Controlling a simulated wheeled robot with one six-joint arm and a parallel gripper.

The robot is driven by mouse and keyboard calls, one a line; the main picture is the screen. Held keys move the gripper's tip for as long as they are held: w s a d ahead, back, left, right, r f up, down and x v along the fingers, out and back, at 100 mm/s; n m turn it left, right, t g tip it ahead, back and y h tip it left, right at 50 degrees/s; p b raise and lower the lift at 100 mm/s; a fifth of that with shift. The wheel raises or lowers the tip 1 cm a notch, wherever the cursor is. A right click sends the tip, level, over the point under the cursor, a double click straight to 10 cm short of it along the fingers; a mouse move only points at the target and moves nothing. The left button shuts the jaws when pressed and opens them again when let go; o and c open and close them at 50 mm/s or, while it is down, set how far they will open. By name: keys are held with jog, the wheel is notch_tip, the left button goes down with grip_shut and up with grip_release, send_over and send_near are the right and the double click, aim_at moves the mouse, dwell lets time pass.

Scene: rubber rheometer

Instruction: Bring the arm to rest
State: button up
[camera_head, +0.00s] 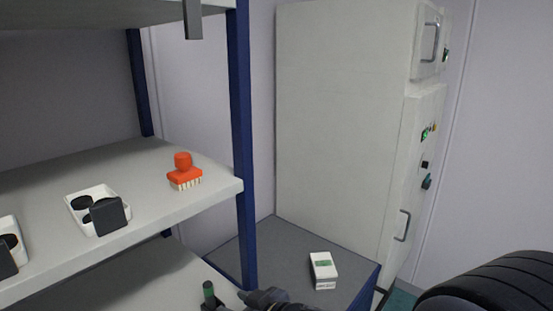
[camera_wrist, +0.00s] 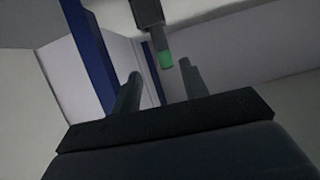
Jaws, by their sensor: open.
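My gripper (camera_wrist: 159,69) shows in the wrist view as two dark fingers standing apart on a wide dark base. No object is visibly clamped between them. A dark piece with a green, translucent-looking end (camera_wrist: 166,60) shows between and beyond the fingertips; I cannot tell its distance. In the head view, dark parts of what looks like my arm show at the bottom edge, mostly cut off.
A shelf (camera_head: 150,218) with blue posts (camera_head: 241,130) holds white trays (camera_head: 75,202) with black discs and an orange brush (camera_head: 184,172). A white-green box (camera_head: 323,270) lies on a grey cabinet top (camera_head: 262,250). A tall pale cabinet (camera_head: 345,120) stands behind; a black tyre (camera_head: 495,285) is lower right.

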aim_at(212, 295)
jog(key=s+d, duration=0.6)
jog(key=d, duration=0.2)
jog(key=w+a, duration=0.3)
jog(key=a, duration=0.1)
jog(key=w+a, duration=0.4)
jog(key=a, duration=0.1)
jog(key=w+a, duration=0.3)
jog(key=a, duration=0.1)
jog(key=shift+w+a, duration=0.2)
jog(key=shift+a, duration=0.15)
jog(key=shift+w+a+f, duration=0.15)
jog(key=shift+a+f, duration=0.05)
jog(key=shift+f, duration=0.25)
jog(key=shift+w+a+f, duration=0.15)
jog(key=shift+f, duration=0.3)
jog(key=shift+f+b, duration=0.3)
jog(key=shift+f, duration=0.3)
